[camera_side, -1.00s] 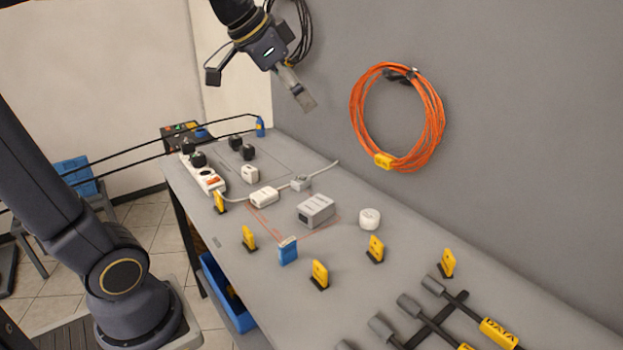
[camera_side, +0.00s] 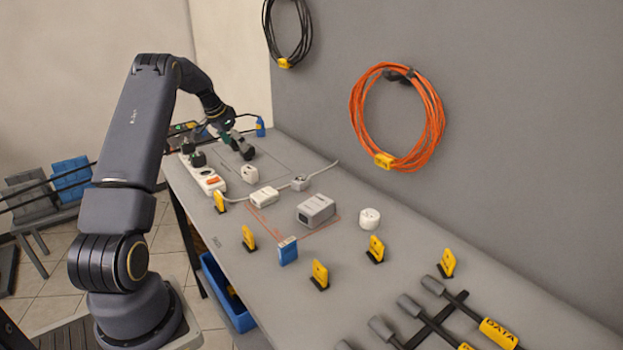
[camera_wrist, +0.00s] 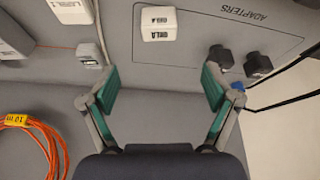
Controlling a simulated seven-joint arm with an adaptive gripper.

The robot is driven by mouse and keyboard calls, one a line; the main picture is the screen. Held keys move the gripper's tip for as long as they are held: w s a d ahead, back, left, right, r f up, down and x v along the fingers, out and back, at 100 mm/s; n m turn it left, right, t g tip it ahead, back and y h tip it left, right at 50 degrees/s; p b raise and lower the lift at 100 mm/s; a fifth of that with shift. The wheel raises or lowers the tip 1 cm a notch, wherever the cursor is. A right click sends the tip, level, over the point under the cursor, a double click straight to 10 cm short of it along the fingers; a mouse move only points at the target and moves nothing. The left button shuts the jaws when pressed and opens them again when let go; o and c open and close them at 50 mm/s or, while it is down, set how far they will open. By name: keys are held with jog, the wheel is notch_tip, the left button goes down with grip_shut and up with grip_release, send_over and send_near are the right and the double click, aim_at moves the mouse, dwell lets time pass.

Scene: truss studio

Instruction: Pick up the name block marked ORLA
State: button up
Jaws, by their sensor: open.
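The name block marked ORLA (camera_wrist: 158,23) is a small white block with dark lettering on two faces. It lies near the top of the wrist view, beyond my fingertips and roughly midway between them sideways. In the side view a small white block (camera_side: 250,174) on the bench matches it, its lettering too small to read. My gripper (camera_wrist: 160,78) is open, with green-padded fingers and nothing between them. In the side view my gripper (camera_side: 238,142) is over the far end of the bench, left of and behind the block, partly hiding the black adapters.
Two black adapters (camera_wrist: 238,61) stand right of the block by the ADAPTERS outline. A grey block (camera_wrist: 90,55) and a white block (camera_wrist: 72,10) lie left. In the side view are a power strip (camera_side: 210,182), grey box (camera_side: 316,211), blue block (camera_side: 288,251) and yellow tags (camera_side: 320,274).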

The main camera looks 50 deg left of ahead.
aim_at(249, 168)
jog(key=x, duration=0.6)
jog(key=shift+w+f, duration=0.2)
jog(key=shift+f, duration=0.05)
jog(key=x, duration=0.5)
jog(key=shift+f, duration=0.45)
jog(key=c, duration=1.2)
jog(key=shift+c, duration=0.2)
jog(key=shift+r, duration=0.2)
